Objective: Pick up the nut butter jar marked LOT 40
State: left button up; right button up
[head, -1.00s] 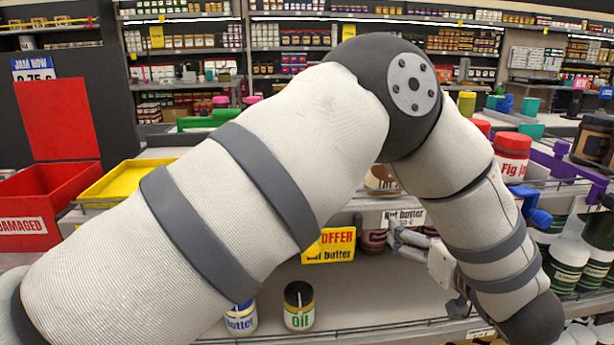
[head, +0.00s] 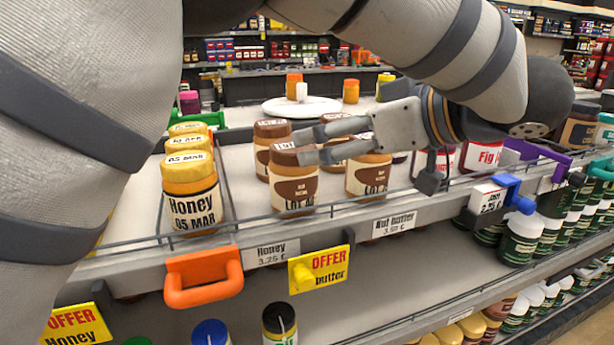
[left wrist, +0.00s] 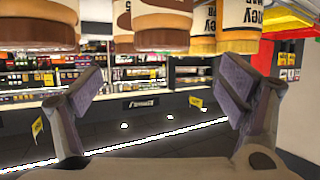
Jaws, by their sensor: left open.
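Several nut butter jars with brown lids and cream-and-brown labels stand upright on the shelf in the head view. The front left jar (head: 295,188) has a label starting "LOT 4"; its last digit is unclear. The front right jar (head: 368,178) also shows "LOT", with digits unclear. A back left jar (head: 263,150) and a back right jar (head: 335,124) are partly hidden. My left gripper (head: 299,147) is open and empty, its fingers pointing left around lid height, overlapping the front jars' tops. In the left wrist view, jars appear inverted, including a brown-lidded jar (left wrist: 160,38). My right gripper is not in view.
A row of honey jars (head: 190,195) stands to the left. Fig jam jars (head: 481,155) stand to the right. A wire rail runs along the shelf front, with an orange handle-shaped piece (head: 205,277) and a yellow offer sign (head: 319,270). A white round stand (head: 301,106) is behind.

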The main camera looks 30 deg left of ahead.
aim_at(302, 148)
pick_arm(q)
jog(key=x, duration=0.6)
jog(key=shift+s+a+f, duration=0.1)
jog(key=shift+a+f, duration=0.05)
jog(key=shift+a, duration=0.2)
jog(key=c, duration=2.1)
